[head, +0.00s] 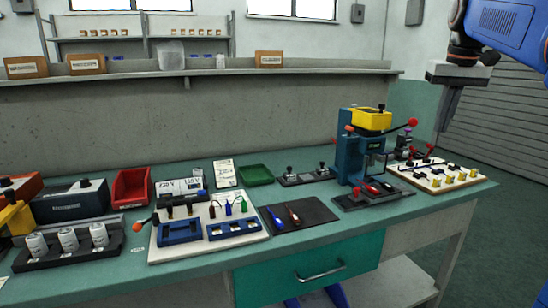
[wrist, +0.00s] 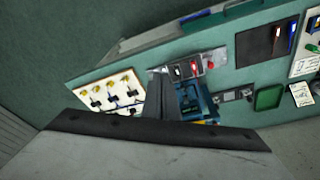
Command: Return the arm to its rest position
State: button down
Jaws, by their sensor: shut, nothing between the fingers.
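My gripper (head: 445,122) hangs at the upper right of the head view, fingers pointing down, above the right end of the bench. It is shut and holds nothing. Its closed fingers also show in the wrist view (wrist: 163,95), with the bench behind them. In the head view, the white board with yellow-and-black parts (head: 438,176) lies below it on the bench, apart from it. The blue press with a yellow top (head: 368,150) stands to its left.
The green bench (head: 330,243) holds a dark mat (head: 288,227) with two tools, a white board (head: 162,252) with blue trays, a red bin (head: 131,186) and a green tray (head: 255,175). A shelf with boxes (head: 270,59) runs behind. The space around my gripper is clear.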

jog(key=s+a+f, duration=0.4)
jog(key=s+f, duration=0.5)
jog(key=f, duration=0.2)
jog(key=s+a+f+n+t, duration=0.1)
jog(key=s+a+f, duration=0.4)
jog(key=s+f, duration=0.5)
jog(key=s+a+f+t, duration=0.1)
jog(key=s+a+f, duration=0.4)
jog(key=s+f, duration=0.4)
notch_tip(320, 180, down, 4)
jog(key=shift+s+r+n, duration=0.15)
jog(key=shift+r+n, duration=0.1)
jog(key=shift+n, duration=0.15)
